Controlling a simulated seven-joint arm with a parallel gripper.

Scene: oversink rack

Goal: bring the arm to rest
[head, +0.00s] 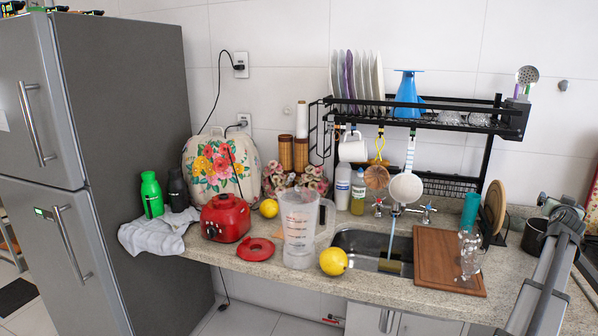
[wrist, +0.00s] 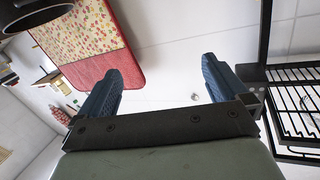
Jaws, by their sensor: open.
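My gripper (wrist: 160,70) is open in the wrist view, its two blue fingers wide apart. Nothing is between them; pale wall shows behind. In the head view my grey arm (head: 540,285) rises at the right edge, in front of the counter's right end. The gripper itself is hard to make out in that view.
The black rack (head: 510,118) over the sink (head: 345,240) holds plates and a blue item (head: 407,95); a rack also shows at right in the wrist view (wrist: 290,105). A cutting board (head: 430,262), glass (head: 468,250) and dark pot (head: 535,236) are near my arm.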

